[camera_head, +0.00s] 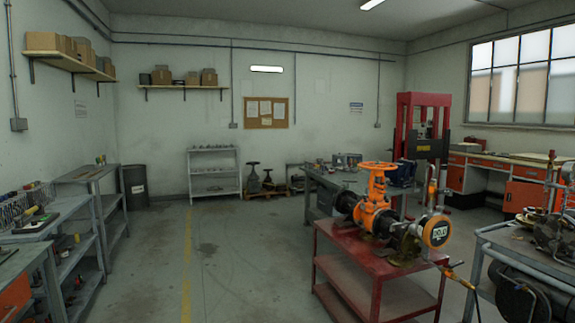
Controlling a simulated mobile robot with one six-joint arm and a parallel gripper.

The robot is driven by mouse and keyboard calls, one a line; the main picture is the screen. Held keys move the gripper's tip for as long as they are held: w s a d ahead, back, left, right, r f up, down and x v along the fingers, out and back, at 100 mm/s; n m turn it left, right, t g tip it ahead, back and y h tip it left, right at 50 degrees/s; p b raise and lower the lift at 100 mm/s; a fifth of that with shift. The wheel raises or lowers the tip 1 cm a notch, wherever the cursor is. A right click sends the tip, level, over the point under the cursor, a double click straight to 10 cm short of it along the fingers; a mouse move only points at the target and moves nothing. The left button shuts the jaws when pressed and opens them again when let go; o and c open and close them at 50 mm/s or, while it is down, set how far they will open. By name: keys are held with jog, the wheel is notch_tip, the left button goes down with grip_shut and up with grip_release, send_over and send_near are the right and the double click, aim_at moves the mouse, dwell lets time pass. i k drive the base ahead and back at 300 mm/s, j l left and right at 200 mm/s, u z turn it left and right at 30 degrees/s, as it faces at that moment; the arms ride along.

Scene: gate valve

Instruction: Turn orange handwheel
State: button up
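The orange handwheel (377,166) sits level on top of an orange gate valve (375,207). The valve is joined to a dark horizontal pipe and rests on a red metal cart (345,251) right of the middle in the head view. My gripper and arm are not visible in this view, so nothing is seen touching the handwheel.
Open floor (235,265) with a yellow line lies left of the red cart. A grey workbench (335,182) stands behind the valve. A cluttered grey cart (525,250) is close on the right. Grey shelving (90,205) lines the left wall. A red press frame (425,120) stands behind.

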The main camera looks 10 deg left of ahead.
aim_at(378, 166)
jog(key=i+u, duration=0.4)
jog(key=i, duration=0.8)
